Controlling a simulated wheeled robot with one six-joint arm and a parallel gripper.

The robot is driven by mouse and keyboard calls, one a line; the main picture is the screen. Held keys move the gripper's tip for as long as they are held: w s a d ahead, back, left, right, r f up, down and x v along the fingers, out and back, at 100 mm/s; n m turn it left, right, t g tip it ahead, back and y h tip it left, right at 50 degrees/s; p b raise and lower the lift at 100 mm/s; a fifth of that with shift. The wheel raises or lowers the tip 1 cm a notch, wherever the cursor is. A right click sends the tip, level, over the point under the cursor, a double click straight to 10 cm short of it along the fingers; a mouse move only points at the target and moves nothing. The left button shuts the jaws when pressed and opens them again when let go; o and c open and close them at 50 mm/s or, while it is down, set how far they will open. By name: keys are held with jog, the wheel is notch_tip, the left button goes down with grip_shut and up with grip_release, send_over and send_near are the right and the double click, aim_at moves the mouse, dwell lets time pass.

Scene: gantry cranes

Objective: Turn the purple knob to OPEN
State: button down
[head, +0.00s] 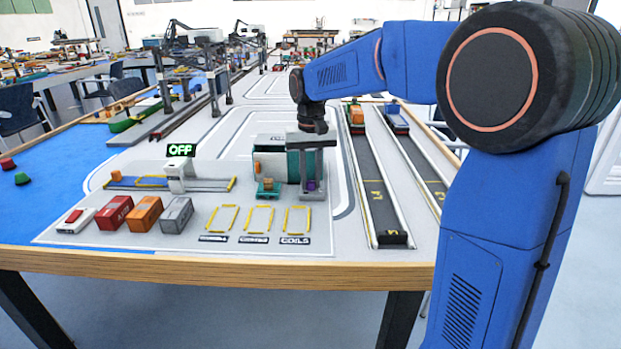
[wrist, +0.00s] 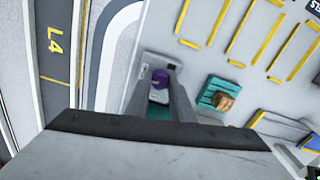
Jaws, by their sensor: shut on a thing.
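The purple knob (wrist: 160,77) sits on a small grey plate (wrist: 158,63), and it also shows low between my fingers in the head view (head: 311,186). My gripper (wrist: 158,84) points down over it with one finger on each side, shut on the knob. In the head view my gripper (head: 312,180) stands in front of the right end of a teal and white container-like housing (head: 272,160). Any OPEN marking or pointer on the knob is too small or hidden to read.
A teal block with an orange-brown piece (head: 267,187) is left of the knob. Several small containers (head: 146,213) and yellow outlined bays (head: 257,220) lie in front. Dark lanes (head: 375,190) run along the right.

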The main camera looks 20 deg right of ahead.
aim_at(311, 181)
jog(key=shift+r+m, duration=0.1)
jog(key=shift+m, duration=1)
jog(key=c, duration=1.5)
grip_release()
jog(key=shift+c, duration=0.2)
notch_tip(311, 181, up, 17)
jog(key=shift+r, duration=0.15)
